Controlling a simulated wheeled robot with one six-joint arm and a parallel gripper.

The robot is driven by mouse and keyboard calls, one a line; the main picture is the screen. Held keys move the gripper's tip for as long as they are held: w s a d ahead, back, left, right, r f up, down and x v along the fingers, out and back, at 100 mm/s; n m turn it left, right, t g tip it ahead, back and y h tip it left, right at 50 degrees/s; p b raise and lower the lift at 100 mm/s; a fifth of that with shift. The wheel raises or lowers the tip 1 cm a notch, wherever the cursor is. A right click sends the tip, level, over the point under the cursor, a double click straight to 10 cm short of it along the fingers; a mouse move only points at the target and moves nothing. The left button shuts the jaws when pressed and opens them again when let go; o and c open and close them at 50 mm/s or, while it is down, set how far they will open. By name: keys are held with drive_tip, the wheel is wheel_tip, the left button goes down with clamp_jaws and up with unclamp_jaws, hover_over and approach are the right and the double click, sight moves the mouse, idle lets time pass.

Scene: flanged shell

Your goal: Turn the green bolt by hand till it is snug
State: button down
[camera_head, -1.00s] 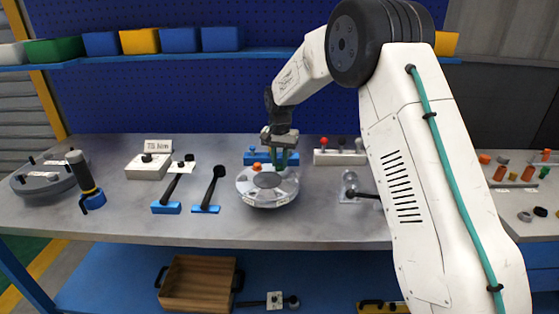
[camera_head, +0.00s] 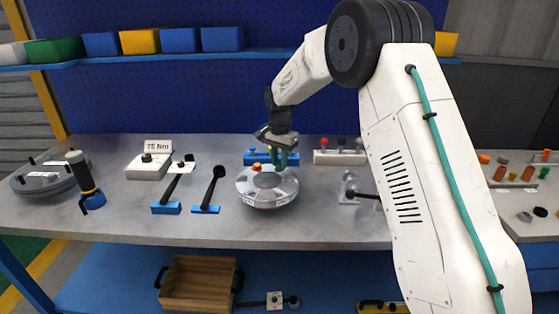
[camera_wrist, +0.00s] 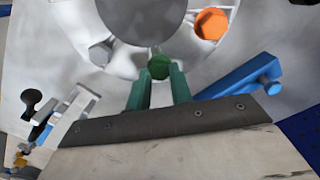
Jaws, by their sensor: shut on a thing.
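The flanged shell (camera_head: 268,196) is a round grey metal piece on the bench, below my gripper (camera_head: 281,158). In the wrist view the green bolt (camera_wrist: 159,67) sits at the near edge of its flange, between the green fingertips of my gripper (camera_wrist: 160,80). The fingers are shut on the bolt's head. Its shank is hidden, so I cannot tell how deep it sits. An orange bolt (camera_wrist: 211,23) and a grey bolt or hole (camera_wrist: 101,53) lie to either side on the flange. The dark round centre (camera_wrist: 142,15) fills the top of the wrist view.
Behind the shell stand a blue holder (camera_head: 258,157) and a white rack (camera_head: 340,157) with knobbed pieces. Black-handled tools (camera_head: 211,187) stand to the left, and a metal fixture (camera_head: 350,187) to the right. The bench front is clear.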

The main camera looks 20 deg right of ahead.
sight(280, 165)
drive_tip(key=c, duration=1.2)
unclamp_jaws()
drive_tip(key=shift+r, duration=0.25)
drive_tip(key=shift+c, duration=0.2)
drive_tip(key=shift+f, duration=0.1)
wheel_tip(280, 165, up, 8)
drive_tip(key=shift+f, duration=0.1)
